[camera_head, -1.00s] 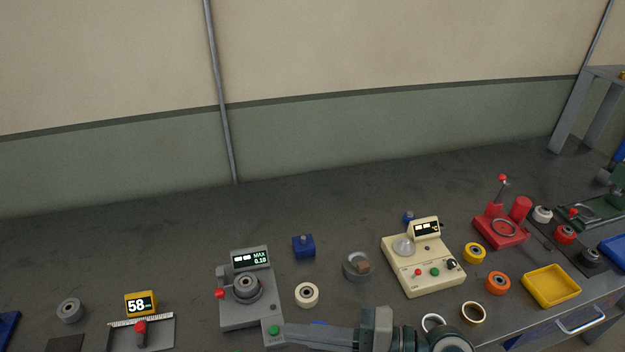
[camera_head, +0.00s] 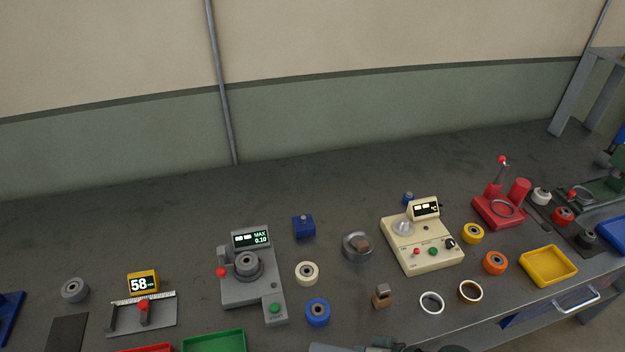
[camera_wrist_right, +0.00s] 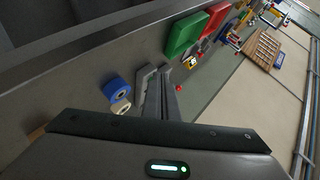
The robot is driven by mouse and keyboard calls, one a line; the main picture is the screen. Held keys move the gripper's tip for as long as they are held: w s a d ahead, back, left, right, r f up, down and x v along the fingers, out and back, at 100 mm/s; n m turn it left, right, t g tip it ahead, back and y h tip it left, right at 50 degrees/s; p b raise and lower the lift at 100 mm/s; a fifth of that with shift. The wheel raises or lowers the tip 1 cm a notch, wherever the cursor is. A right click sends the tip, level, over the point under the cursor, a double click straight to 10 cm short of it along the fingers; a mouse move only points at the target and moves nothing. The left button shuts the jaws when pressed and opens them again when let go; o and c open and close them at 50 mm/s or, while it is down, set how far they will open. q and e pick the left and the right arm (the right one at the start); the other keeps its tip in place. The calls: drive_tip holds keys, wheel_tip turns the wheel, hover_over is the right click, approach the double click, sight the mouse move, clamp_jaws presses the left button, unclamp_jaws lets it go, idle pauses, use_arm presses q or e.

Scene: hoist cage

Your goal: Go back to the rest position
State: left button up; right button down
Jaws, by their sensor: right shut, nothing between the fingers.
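My right gripper shows in the right wrist view (camera_wrist_right: 157,72), with its fingers shut together and nothing between them. In the head view only a grey part of my right arm shows at the bottom edge, low and right of centre, below the blue roller (camera_head: 317,312). That roller lies in front of the grey tester (camera_head: 235,290) with the MAX display. In the wrist view a blue roller (camera_wrist_right: 116,90) and a pale roller (camera_wrist_right: 120,108) lie left of the fingers. My left gripper is not in view.
A cream device (camera_head: 425,258), a brown block (camera_head: 382,298) and two rings, white (camera_head: 431,303) and tan (camera_head: 470,292), stand right of centre. A yellow tray (camera_head: 548,266) is near the bench edge. A green tray (camera_head: 214,342) lies at the bottom. The bench's rear is clear.

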drive_tip(key=s+d+f+n+g+h, duration=0.1)
drive_tip(key=s+d+f+h, duration=0.45)
drive_tip(key=d, duration=0.45)
drive_tip(key=s+d+f+h, duration=0.5)
drive_tip(key=s+d+f, duration=0.1)
drive_tip(key=d, duration=0.4)
wheel_tip(320, 180, down, 27)
drive_tip(key=g, duration=0.2)
drive_tip(key=s+d+f+g+b, duration=0.1)
drive_tip(key=s+d+f+b, duration=0.1)
drive_tip(key=s+f, duration=1.7)
drive_tip(key=shift+d+f+n, duration=0.4)
drive_tip(key=shift+d+f, duration=0.1)
drive_tip(key=shift+f, duration=0.2)
